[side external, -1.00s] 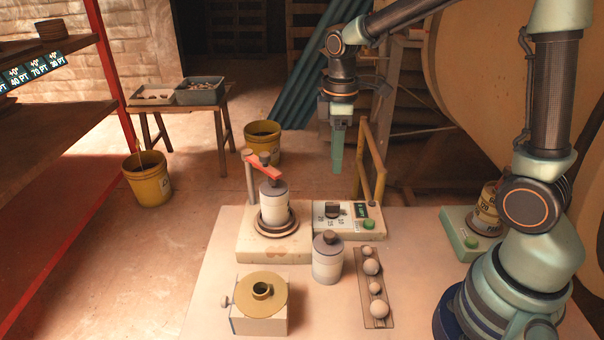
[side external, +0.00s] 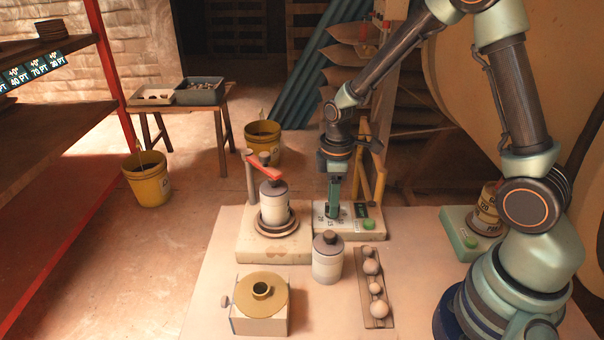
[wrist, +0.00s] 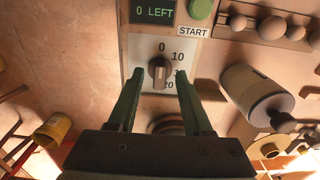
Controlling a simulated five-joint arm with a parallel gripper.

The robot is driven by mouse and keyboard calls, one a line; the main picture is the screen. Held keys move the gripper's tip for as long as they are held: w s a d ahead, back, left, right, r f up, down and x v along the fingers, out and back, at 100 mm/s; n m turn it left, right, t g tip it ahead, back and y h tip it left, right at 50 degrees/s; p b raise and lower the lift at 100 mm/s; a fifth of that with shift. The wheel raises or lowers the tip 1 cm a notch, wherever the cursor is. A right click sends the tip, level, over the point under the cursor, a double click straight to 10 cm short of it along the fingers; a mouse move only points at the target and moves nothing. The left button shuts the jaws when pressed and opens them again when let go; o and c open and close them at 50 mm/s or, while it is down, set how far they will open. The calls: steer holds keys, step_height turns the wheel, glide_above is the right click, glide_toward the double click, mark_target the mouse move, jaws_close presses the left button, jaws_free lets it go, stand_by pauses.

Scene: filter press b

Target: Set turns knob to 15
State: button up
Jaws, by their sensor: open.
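The turns knob (wrist: 158,70) is a dark round dial with a lighter bar grip on a white scale plate in the wrist view. The bar runs nearly up and down in the picture, roughly in line with the 0; I cannot tell which end is the pointer. My gripper (wrist: 160,76) is open, with a fingertip on either side of the knob and gaps between. In the side view my gripper (side external: 332,214) points down at the control box (side external: 366,235), hiding the knob.
A display (wrist: 153,11) reads 0 LEFT, beside a green START button (wrist: 200,9). The press (side external: 272,205) with its red lever stands close left of the gripper. A grey-capped jar (side external: 327,258) and a tray of balls (side external: 372,300) stand in front.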

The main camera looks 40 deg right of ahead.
jaws_close()
steer(key=shift+m, duration=0.3)
steer(key=m, duration=0.4)
steer(key=shift+m, duration=0.3)
steer(key=m, duration=0.4)
steer(key=shift+m, duration=0.3)
steer(key=m, duration=0.5)
steer(key=shift+m, duration=2.4)
